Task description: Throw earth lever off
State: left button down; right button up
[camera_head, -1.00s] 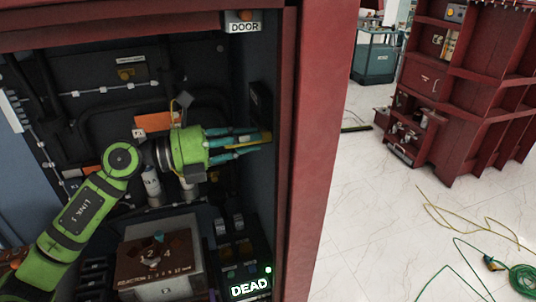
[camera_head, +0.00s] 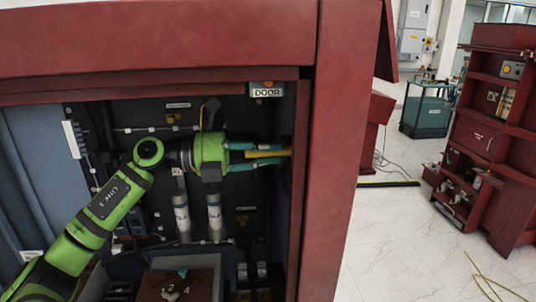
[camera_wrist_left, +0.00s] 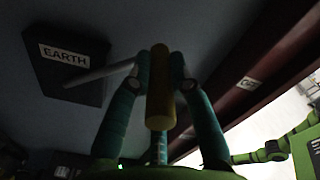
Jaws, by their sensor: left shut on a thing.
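The earth lever has a yellow handle (camera_wrist_left: 160,95) on a pale rod that runs to a dark box marked EARTH (camera_wrist_left: 68,62) on the cabinet's side wall. My left gripper (camera_wrist_left: 160,68) is shut on the handle, with teal fingers on both sides of it. In the head view my left gripper (camera_head: 280,156) reaches right inside the red cabinet (camera_head: 338,150), and the yellow handle (camera_head: 270,153) shows between its fingers. The EARTH box cannot be made out in the head view. My right gripper is not seen.
The cabinet's right post and top beam (camera_head: 150,72) frame the opening, with a DOOR label (camera_head: 267,90) above my gripper. White cylinders (camera_head: 214,212) stand below it. Open floor (camera_head: 400,240) lies outside to the right.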

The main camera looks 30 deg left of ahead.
pick_arm(q)
jog(key=shift+a+r, duration=0.15)
jog(key=shift+r, duration=0.2)
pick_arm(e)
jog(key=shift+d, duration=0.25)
pick_arm(q)
jog(key=c, duration=1.1)
grip_release()
jog(key=shift+f, duration=0.15)
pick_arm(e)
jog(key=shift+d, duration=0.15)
pick_arm(q)
jog(key=shift+f, duration=0.1)
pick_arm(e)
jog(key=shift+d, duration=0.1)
pick_arm(q)
jog(key=v, duration=1.2)
jog(key=shift+w, duration=0.1)
